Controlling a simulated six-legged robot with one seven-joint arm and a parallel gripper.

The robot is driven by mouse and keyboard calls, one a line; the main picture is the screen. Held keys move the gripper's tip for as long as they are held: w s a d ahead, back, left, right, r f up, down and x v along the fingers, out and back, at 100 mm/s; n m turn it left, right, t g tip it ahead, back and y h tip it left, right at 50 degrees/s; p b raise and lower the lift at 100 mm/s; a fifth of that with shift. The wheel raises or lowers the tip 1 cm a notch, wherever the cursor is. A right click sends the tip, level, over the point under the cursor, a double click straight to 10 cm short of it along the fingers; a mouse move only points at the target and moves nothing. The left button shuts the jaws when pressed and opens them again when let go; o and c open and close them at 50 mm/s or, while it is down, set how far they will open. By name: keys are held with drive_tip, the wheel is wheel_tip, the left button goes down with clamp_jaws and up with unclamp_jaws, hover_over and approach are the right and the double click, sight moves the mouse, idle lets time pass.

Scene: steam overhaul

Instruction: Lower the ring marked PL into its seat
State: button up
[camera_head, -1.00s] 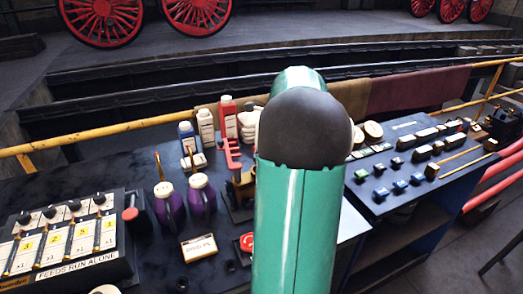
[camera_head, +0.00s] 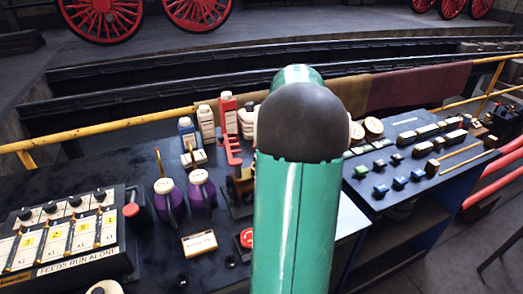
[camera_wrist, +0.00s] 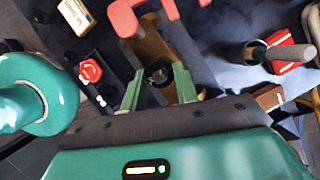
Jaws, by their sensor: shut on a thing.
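My gripper (camera_wrist: 158,85) shows in the wrist view with its two green fingers on either side of a small dark round piece (camera_wrist: 159,74). The piece looks like a ring, but no PL mark can be read on it. It is over or against a brass-coloured part (camera_wrist: 150,48) below a red forked frame (camera_wrist: 150,12). I cannot tell whether the piece touches a seat. In the head view my green arm hides the gripper and the piece; the red frame (camera_head: 232,150) stands just left of the arm.
A red button (camera_wrist: 91,70) is left of the fingers in the wrist view. The head view shows purple cans (camera_head: 202,190), bottles (camera_head: 206,122), a lever panel (camera_head: 60,240) and a side bench with small blocks (camera_head: 399,183). A yellow rail (camera_head: 110,128) runs behind.

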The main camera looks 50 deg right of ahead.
drive_tip(key=shift+f, duration=0.9)
drive_tip(key=shift+f, duration=0.1)
drive_tip(key=o, duration=1.3)
drive_tip(key=shift+o, duration=0.2)
wheel_tip(320, 180, up, 12)
drive_tip(key=shift+r, duration=0.25)
idle(0.9)
idle(0.4)
